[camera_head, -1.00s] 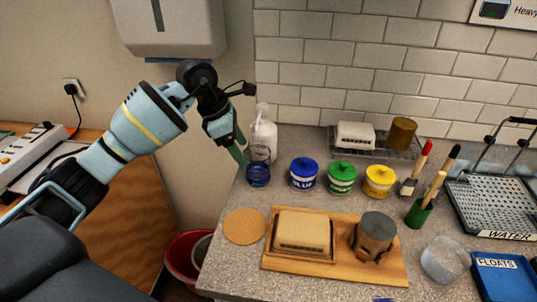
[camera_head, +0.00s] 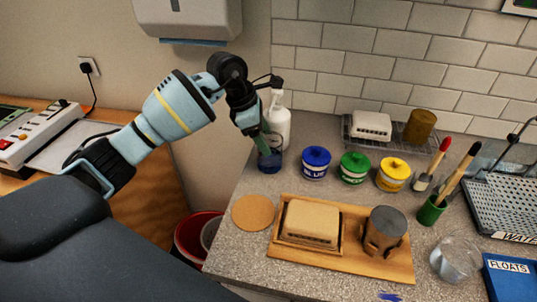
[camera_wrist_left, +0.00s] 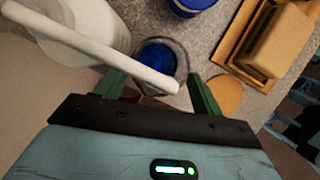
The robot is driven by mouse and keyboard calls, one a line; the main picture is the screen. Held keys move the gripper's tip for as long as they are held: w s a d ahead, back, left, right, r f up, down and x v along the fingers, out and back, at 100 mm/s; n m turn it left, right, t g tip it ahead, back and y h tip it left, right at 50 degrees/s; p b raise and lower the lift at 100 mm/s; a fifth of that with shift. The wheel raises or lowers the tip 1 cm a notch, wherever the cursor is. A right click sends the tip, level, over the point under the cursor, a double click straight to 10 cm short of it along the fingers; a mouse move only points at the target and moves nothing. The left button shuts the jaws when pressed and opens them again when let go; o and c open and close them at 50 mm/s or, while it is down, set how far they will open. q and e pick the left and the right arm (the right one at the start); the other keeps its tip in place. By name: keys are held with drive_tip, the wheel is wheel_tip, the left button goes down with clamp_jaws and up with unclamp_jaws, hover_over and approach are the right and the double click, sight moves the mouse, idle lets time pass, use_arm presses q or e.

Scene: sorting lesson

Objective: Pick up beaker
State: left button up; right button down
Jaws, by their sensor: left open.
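A clear beaker with blue liquid (camera_head: 270,161) stands at the counter's left back edge. It also shows in the left wrist view (camera_wrist_left: 158,58), seen from above. My left gripper (camera_head: 264,143) is open with its green fingers at the beaker. In the left wrist view the fingers (camera_wrist_left: 157,86) stand apart, one on either side of the beaker's near rim. I cannot tell whether they touch it. The white pump bottle's spout (camera_wrist_left: 105,48) crosses in front of the beaker there. A second clear beaker (camera_head: 456,262) stands at the front right. My right gripper is not in view.
The white pump bottle (camera_head: 281,122) stands close behind the blue beaker. Blue (camera_head: 316,164), green (camera_head: 354,168) and yellow (camera_head: 392,175) jars stand to its right. A cork disc (camera_head: 253,213) and wooden tray (camera_head: 395,265) lie in front. A red bin (camera_head: 184,238) is below the counter.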

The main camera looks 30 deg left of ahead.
sight(269, 145)
use_arm(q)
drive_tip(key=x, duration=0.3)
drive_tip(key=shift+w+d+f, duration=0.1)
drive_tip(key=shift+w+f, duration=0.05)
drive_tip(key=shift+f, duration=0.2)
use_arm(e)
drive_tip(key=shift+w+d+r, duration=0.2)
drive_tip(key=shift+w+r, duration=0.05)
use_arm(q)
drive_tip(key=shift+c, duration=0.5)
drive_tip(key=c, duration=0.7)
drive_tip(key=shift+o, duration=0.2)
drive_tip(key=shift+r, duration=0.1)
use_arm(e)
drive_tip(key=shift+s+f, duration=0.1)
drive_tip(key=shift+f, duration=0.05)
